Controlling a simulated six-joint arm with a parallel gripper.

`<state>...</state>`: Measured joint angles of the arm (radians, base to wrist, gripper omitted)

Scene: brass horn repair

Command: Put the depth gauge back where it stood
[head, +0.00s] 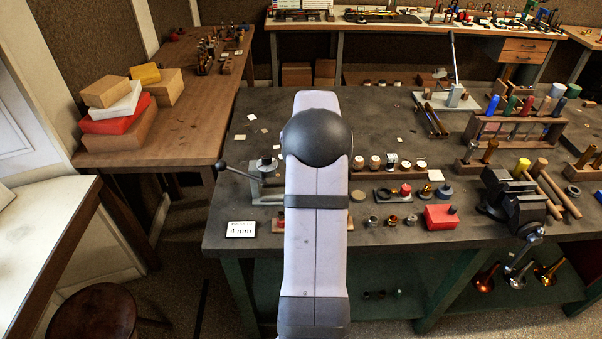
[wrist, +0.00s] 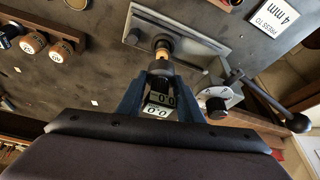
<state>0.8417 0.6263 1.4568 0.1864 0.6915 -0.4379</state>
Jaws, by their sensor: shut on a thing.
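The depth gauge (wrist: 158,108), a dark block with a small light digit display, is between the fingers of my gripper (wrist: 161,78) in the wrist view. My gripper is shut on it. Its far end is over or close to a small brass-coloured piece (wrist: 162,50) on the grey plate of a lever press (wrist: 205,46). I cannot tell whether the gauge touches that piece. In the head view my arm hides the gripper and gauge; part of the press (head: 262,182) shows left of the arm. The spot where the gauge stood cannot be identified for sure.
The press lever with a black knob (wrist: 297,123) sticks out to the right in the wrist view. A card (head: 240,229) reads "PRESS TO 4 mm". Several wooden drums (wrist: 35,42) stand left. A red box (head: 440,217) and small metal parts lie right of my arm.

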